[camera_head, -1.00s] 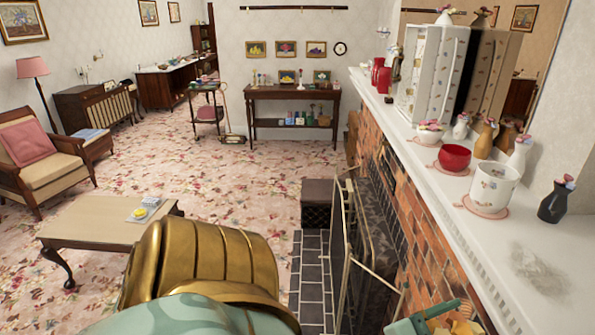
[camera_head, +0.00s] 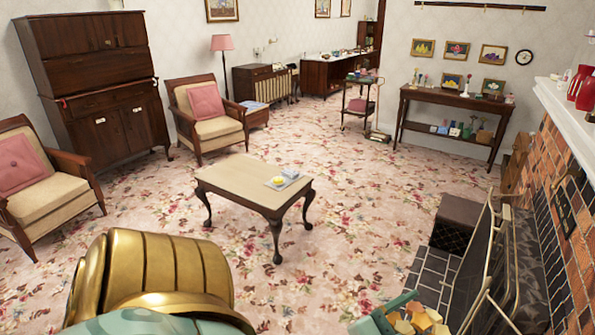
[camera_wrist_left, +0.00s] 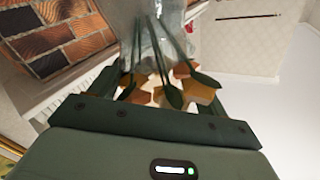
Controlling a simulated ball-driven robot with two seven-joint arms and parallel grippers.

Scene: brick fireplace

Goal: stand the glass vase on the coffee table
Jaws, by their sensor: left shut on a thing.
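The coffee table (camera_head: 228,182) stands mid-room in the head view, with a light top and dark curved legs. My left gripper (camera_head: 414,318) shows at the bottom right edge, teal with tan finger pads, well to the right of the table. In the left wrist view the left gripper (camera_wrist_left: 168,85) is shut on the clear glass vase (camera_wrist_left: 153,38), which sticks out beyond the fingers. The vase's far end is cut off by the frame, and I cannot make it out in the head view. My right gripper is not in view.
A small yellow item (camera_head: 277,182) and a pale blue-grey item (camera_head: 290,173) lie at the table's right end. Two armchairs (camera_head: 213,128) stand beyond and left of it. The fire screen (camera_head: 478,270) and brick fireplace (camera_head: 562,235) are at right. The flowered carpet (camera_head: 345,215) between is clear.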

